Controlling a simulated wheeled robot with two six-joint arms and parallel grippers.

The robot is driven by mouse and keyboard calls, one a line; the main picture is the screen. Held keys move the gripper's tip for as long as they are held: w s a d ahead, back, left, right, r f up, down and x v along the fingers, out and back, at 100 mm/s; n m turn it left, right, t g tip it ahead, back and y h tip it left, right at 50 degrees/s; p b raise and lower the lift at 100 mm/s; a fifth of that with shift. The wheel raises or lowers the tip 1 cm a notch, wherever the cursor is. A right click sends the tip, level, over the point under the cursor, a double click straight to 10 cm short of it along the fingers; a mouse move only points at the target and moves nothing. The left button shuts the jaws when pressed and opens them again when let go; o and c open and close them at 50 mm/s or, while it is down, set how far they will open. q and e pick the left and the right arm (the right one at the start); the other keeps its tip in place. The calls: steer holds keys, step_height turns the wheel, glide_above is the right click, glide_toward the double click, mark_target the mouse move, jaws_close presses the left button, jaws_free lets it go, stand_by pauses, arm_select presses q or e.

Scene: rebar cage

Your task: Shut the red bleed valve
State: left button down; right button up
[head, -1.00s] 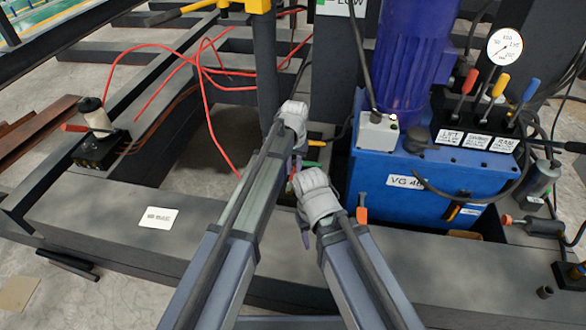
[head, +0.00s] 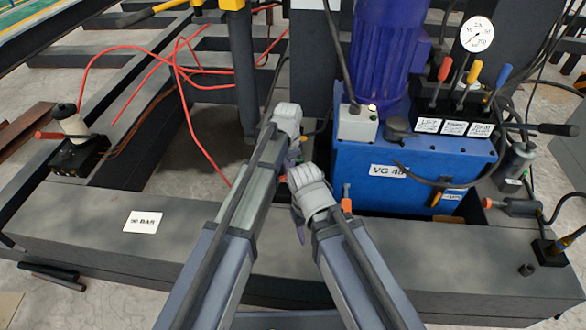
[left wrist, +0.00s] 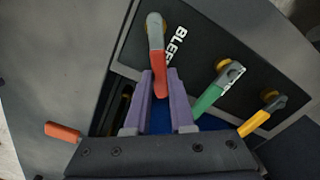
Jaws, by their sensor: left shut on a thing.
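The red bleed valve handle (left wrist: 160,80) shows in the left wrist view, beside a panel label that reads "BLEE", partly cut off. Its grey lever runs from a brass pivot at the top down to the red grip. My left gripper (left wrist: 162,102) has its purple fingers on both sides of the red grip's end and is shut on it. In the head view my left gripper (head: 293,155) is mostly behind its wrist, and the red valve is hidden. My right gripper (head: 301,233) is beside it, its fingers mostly hidden by its wrist.
A green-handled valve (left wrist: 210,98) and a yellow-handled valve (left wrist: 258,120) sit right of the red one. An orange-tipped handle (left wrist: 62,131) is at lower left. The blue pump tank (head: 350,165) stands right of my grippers; a dark beam (head: 190,225) crosses in front.

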arm_select(q)
steer(key=m, duration=0.1)
steer(key=s+m, duration=0.1)
steer(key=shift+s+d+m, duration=0.2)
steer(key=shift+s+m, duration=0.05)
steer(key=shift+m, duration=0.15)
arm_select(e)
steer(key=shift+d, duration=0.3)
arm_select(q)
steer(key=shift+s+m, duration=0.45)
steer(key=shift+m, duration=0.5)
steer(key=shift+s+m, duration=0.4)
steer(key=shift+m, duration=0.55)
steer(key=c, duration=0.8)
jaws_free()
steer(key=shift+o, duration=0.2)
steer(key=shift+r, duration=0.15)
arm_select(e)
steer(key=shift+r, duration=0.15)
arm_select(q)
step_height(320, 180, up, 8)
steer(key=p, duration=0.7)
steer(key=shift+f+p, duration=0.25)
steer(key=shift+p, duration=0.15)
arm_select(e)
step_height(320, 180, up, 8)
steer(key=shift+f, duration=0.2)
